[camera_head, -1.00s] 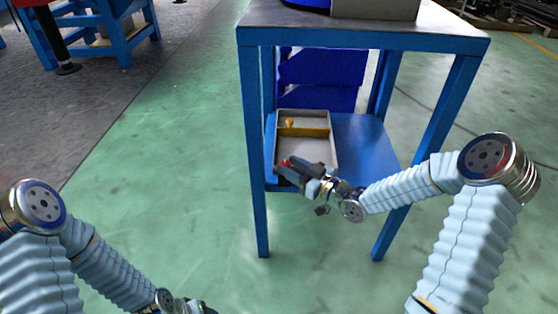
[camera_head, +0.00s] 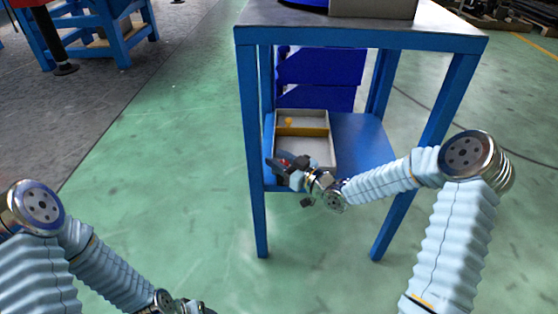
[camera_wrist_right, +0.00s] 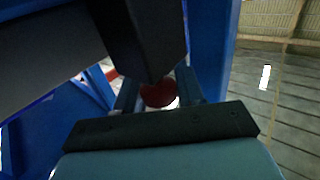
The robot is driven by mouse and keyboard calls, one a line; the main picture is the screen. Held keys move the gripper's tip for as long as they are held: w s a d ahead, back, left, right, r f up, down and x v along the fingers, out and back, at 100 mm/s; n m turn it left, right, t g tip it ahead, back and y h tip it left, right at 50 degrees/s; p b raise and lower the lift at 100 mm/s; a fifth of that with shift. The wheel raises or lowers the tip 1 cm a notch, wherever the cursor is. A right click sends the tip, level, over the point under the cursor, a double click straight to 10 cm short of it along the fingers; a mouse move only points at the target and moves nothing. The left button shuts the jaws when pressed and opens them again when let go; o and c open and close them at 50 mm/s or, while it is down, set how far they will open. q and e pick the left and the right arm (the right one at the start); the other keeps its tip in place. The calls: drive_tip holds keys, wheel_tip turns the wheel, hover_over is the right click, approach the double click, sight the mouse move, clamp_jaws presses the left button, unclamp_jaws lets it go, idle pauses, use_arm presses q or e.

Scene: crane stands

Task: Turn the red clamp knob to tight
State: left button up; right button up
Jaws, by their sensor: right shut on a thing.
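The red clamp knob (camera_wrist_right: 158,95) shows dark red between the two fingers of my right gripper (camera_wrist_right: 157,92) in the right wrist view. The gripper is shut on it. In the head view a small red spot (camera_head: 285,162) shows at my right gripper (camera_head: 279,166), by the front left of the stand's lower shelf. The gripper hides most of the knob there, and its marking cannot be read. My left gripper (camera_head: 183,306) is partly cut off at the bottom edge, and its fingers are not clear.
A grey tray (camera_head: 330,152) with a yellow divider (camera_head: 302,132) and a small yellow piece (camera_head: 289,121) sits on the lower shelf. The green floor at left is clear.

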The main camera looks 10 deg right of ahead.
drive_tip(key=shift+m+t+h+b, duration=0.6)
drive_tip(key=shift+h+b, duration=0.2)
drive_tip(key=shift+h, duration=0.1)
drive_tip(key=shift+d, duration=0.1)
drive_tip(key=o, duration=0.7)
drive_tip(key=v, duration=1.3)
drive_tip(key=shift+s+d, duration=0.2)
drive_tip(key=shift+s, duration=0.15)
